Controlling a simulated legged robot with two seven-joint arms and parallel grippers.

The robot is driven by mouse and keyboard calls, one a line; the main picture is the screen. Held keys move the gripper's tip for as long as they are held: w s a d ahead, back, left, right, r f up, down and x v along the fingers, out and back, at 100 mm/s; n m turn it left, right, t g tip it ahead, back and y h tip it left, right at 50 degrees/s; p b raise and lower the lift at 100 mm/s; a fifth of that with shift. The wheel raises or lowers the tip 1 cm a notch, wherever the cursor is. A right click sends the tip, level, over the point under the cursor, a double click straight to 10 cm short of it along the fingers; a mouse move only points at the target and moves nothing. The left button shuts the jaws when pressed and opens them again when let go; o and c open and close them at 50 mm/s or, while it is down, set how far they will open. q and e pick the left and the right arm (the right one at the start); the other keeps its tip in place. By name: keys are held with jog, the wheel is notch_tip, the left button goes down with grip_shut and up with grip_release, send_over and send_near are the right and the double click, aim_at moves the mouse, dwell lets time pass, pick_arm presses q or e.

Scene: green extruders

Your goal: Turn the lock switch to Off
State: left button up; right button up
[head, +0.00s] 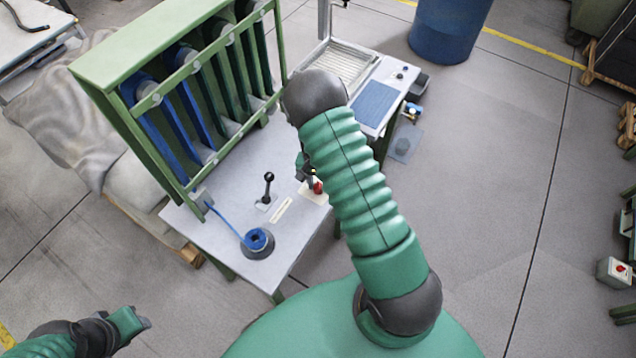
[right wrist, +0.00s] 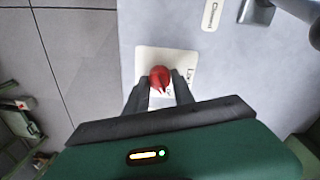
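The lock switch is a red knob (right wrist: 160,77) on a pale label plate (right wrist: 149,60) with partly hidden lettering. In the head view the red knob (head: 318,187) shows at the table's right edge, partly behind my right arm. My right gripper (right wrist: 160,84) is at the knob, with one dark finger on each side. The fingers look apart, with pale plate showing between them below the knob; contact is not clear. In the head view my right gripper (head: 309,174) is mostly hidden by the arm. My left gripper (head: 143,321) is low at the left, away from the table; its finger gap is unclear.
The grey table (head: 225,235) also bears a black lever (head: 268,185) and a round black base with a blue top (head: 258,241). A green rack (head: 165,45) with blue and green parts stands behind. A blue barrel (head: 448,28) stands farther back.

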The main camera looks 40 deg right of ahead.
jog(key=o, duration=0.4)
jog(key=shift+f, duration=0.1)
jog(key=r, duration=1.1)
jog(key=w+r, duration=0.1)
jog(key=r, duration=0.4)
jog(key=shift+a+r, duration=0.2)
jog(key=shift+r, duration=0.15)
jog(key=s+a+r+n+t, duration=0.1)
jog(key=s+a+n, duration=0.2)
jog(key=a, duration=0.2)
jog(key=s+a+n+t, duration=0.1)
jog(key=s+a+n, duration=0.3)
jog(key=a, duration=0.2)
jog(key=s+a+r+n+t, duration=0.1)
jog(key=s+a+n, duration=0.2)
jog(key=a, duration=0.3)
jog(key=shift+s+r+n, duration=0.15)
jog(key=shift+r+n, duration=0.15)
jog(key=shift+n, duration=0.3)
